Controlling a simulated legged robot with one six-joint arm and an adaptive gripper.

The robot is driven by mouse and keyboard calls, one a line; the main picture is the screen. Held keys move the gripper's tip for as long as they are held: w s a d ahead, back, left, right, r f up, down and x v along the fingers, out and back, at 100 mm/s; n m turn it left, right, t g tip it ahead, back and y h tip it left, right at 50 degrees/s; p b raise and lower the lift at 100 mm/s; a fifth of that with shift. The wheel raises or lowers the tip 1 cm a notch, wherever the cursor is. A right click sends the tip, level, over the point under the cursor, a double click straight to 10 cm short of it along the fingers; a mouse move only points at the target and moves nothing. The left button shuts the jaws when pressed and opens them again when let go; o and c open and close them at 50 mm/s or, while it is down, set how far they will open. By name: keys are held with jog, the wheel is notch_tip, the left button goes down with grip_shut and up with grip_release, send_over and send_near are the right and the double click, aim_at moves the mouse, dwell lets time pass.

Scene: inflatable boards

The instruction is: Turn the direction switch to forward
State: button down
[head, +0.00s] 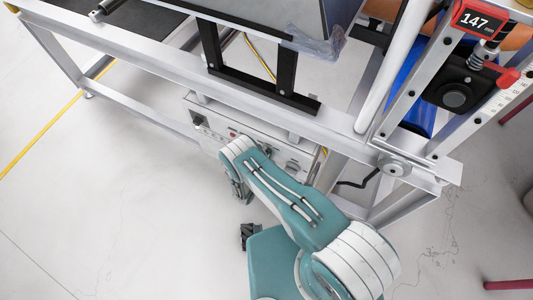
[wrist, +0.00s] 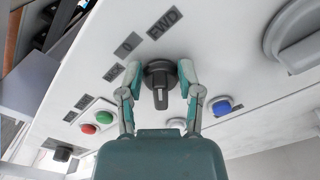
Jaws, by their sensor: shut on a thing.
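The direction switch (wrist: 160,80) is a black rotary knob with a raised bar on a pale panel in the wrist view. The labels FWD (wrist: 165,23), 0 (wrist: 127,44) and REV (wrist: 114,72) lie in an arc above and left of it. The bar runs roughly up and down in the picture, about in line with FWD; its exact pointing is hard to tell. My gripper (wrist: 160,73) is shut on the knob, one finger on each side. In the head view my arm hides the knob and the fingertips; the control box (head: 213,124) stands behind it.
Green (wrist: 104,117) and red (wrist: 89,129) buttons sit left of the knob, a blue button (wrist: 221,107) right. A large grey dial (wrist: 297,35) is at upper right. The grey frame rail (head: 150,76) runs above the box. The pale floor (head: 110,190) is open at left.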

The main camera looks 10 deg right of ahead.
jog(key=shift+f+m, duration=0.1)
jog(key=shift+m, duration=0.3)
jog(key=c, duration=0.7)
grip_release()
jog(key=shift+o, duration=0.2)
jog(key=v, duration=1.2)
